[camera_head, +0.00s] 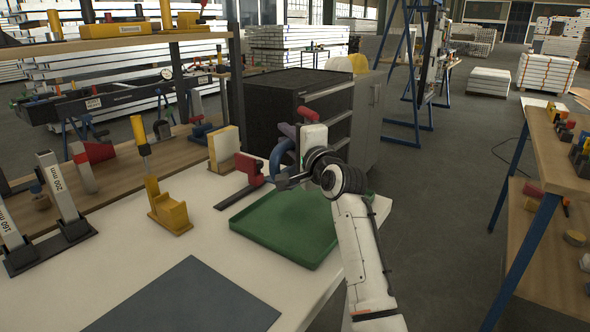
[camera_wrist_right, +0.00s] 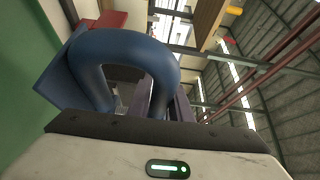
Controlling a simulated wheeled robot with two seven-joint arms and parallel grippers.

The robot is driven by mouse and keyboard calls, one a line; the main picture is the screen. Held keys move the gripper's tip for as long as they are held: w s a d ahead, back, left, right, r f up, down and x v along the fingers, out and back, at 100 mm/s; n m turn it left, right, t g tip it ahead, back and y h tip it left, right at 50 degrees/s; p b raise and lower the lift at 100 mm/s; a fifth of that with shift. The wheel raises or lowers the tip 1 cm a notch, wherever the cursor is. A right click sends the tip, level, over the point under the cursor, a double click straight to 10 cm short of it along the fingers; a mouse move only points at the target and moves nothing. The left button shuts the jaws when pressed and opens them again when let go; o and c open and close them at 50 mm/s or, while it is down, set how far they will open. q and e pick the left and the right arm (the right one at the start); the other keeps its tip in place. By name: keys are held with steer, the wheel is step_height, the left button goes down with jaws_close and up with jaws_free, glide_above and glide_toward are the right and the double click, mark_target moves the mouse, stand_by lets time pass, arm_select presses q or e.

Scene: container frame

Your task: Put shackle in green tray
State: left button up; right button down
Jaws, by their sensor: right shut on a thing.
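The shackle (camera_head: 280,156) has a blue curved body and a purple part at its upper end. My right gripper (camera_head: 284,180) is shut on it and holds it up near the back edge of the green tray. In the right wrist view the shackle's blue bow (camera_wrist_right: 125,50) fills the middle, just beyond the gripper. The flat green tray (camera_head: 277,228) lies on the white table, looks empty, and is partly hidden by my right arm. Its green also shows at the left of the right wrist view (camera_wrist_right: 25,85). My left gripper is not in view.
A red clamp (camera_head: 248,170) with a dark bar lies beside the tray's back left edge. A yellow block tool (camera_head: 168,207) stands further left. A dark grey mat (camera_head: 190,300) lies at the front of the table (camera_head: 100,268). A dark cabinet (camera_head: 275,110) stands behind.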

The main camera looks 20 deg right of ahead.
mark_target(287, 167)
steer(key=f, duration=0.3)
steer(key=shift+s+f+b, duration=0.15)
steer(key=shift+s+b, duration=0.05)
steer(key=shift+b, duration=0.2)
step_height(287, 167, down, 5)
steer(key=shift+r+b, duration=0.1)
steer(key=shift+b, duration=0.5)
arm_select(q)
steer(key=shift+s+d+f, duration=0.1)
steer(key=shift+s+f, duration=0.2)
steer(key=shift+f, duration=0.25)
arm_select(e)
steer(key=shift+f, duration=0.2)
steer(key=c, duration=2)
jaws_free()
steer(key=shift+f, duration=0.35)
steer(key=o, duration=0.4)
